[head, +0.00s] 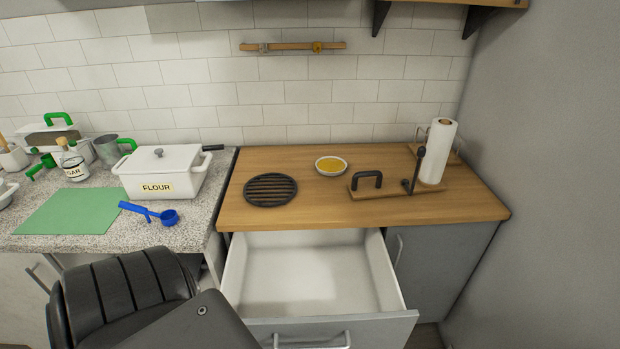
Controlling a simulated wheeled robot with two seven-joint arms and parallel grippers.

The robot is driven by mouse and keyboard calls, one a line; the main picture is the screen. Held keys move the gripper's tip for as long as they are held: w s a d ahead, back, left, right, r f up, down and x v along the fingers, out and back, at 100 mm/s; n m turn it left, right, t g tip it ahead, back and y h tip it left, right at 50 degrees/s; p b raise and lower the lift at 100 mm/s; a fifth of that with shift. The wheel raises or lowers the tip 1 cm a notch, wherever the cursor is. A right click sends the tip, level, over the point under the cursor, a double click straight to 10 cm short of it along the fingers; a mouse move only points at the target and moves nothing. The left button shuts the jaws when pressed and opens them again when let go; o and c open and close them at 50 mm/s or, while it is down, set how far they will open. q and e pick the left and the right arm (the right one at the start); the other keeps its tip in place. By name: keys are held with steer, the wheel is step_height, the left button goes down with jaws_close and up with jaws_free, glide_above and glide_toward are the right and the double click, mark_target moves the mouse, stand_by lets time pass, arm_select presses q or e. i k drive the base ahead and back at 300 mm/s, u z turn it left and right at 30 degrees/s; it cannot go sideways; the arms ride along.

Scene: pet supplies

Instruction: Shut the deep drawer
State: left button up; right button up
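The deep drawer (300,275) is pulled well out from under the wooden counter. It is white inside and looks empty. Its grey front panel (385,328) faces the bottom of the head view, with a light bar handle (312,340) close to the bottom edge. A dark ribbed arm part, apparently mine, fills the lower left and overlaps the left end of the drawer front. Neither gripper's fingertips are in view.
The wooden counter (300,210) holds a black round trivet (271,190), a yellow-filled bowl (331,166) and a paper towel roll (437,152). A white flour box (165,172) and blue scoop (150,213) sit on the speckled counter. A grey wall closes the right side.

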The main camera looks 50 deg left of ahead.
mark_target(328, 288)
steer(key=z, duration=1.95)
steer(key=k, duration=1.05)
steer(key=u, duration=2.15)
steer(key=k, duration=0.5)
steer(key=z, duration=0.65)
steer(key=i, duration=0.6)
steer(key=u, duration=0.7)
